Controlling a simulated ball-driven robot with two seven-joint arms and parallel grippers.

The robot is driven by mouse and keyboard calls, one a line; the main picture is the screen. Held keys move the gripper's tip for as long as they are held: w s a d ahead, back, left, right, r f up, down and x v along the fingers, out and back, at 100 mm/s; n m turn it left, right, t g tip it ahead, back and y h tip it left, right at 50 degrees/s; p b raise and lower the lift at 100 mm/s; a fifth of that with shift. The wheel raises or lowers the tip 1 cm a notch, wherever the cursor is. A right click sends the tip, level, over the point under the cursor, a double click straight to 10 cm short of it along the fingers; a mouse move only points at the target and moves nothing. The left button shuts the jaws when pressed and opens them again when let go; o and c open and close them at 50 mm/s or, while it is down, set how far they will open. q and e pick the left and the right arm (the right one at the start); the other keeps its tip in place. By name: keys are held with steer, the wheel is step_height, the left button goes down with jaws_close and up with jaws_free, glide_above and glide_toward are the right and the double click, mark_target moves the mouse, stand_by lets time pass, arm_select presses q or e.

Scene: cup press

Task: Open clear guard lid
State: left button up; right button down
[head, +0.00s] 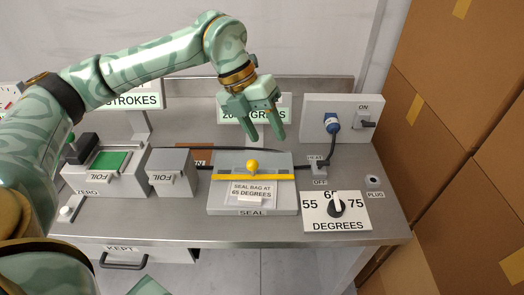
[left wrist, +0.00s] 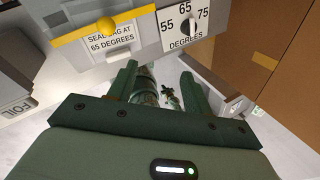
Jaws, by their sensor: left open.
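A pale, see-through panel, which seems to be the clear guard lid (head: 232,200), lies over the front of the seal unit (head: 284,208), with a small white tab (head: 250,198) at its front edge. The tab also shows in the left wrist view (left wrist: 119,56). The panel's exact edges are hard to make out. It looks down, over the card reading SEAL BAG AT 65 DEGREES. My left gripper (head: 266,137) is open and empty, above and behind the seal unit, apart from the panel. My right gripper cannot be made out.
A yellow bar (head: 225,177) with a yellow ball knob (head: 252,164) crosses the seal unit. Right of it are a degrees dial (head: 336,205) and a heat switch (head: 319,170). Left are a foil box (head: 172,176) and a green pad (head: 110,160). Cardboard boxes (head: 455,100) stand right.

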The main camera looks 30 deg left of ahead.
mark_target(251, 161)
arm_select(q)
steer(key=a+r+n+y, duration=0.2)
steer(key=a+n+y, duration=0.1)
steer(key=a, duration=0.5)
steer(key=d+f+b, duration=0.1)
steer(key=f, duration=0.4)
steer(key=w+d+f+b, duration=0.1)
steer(key=f+b, duration=0.1)
steer(key=f, duration=0.3)
steer(key=d+f+b, duration=0.1)
steer(key=f, duration=0.4)
steer(key=shift+w+d+f+b, duration=0.1)
steer(key=shift+w+d+b, duration=0.1)
steer(key=shift+w+b, duration=0.15)
arm_select(e)
steer(key=shift+g, duration=0.3)
steer(key=f, duration=0.4)
steer(key=shift+s+f, duration=0.3)
steer(key=shift+s, duration=0.05)
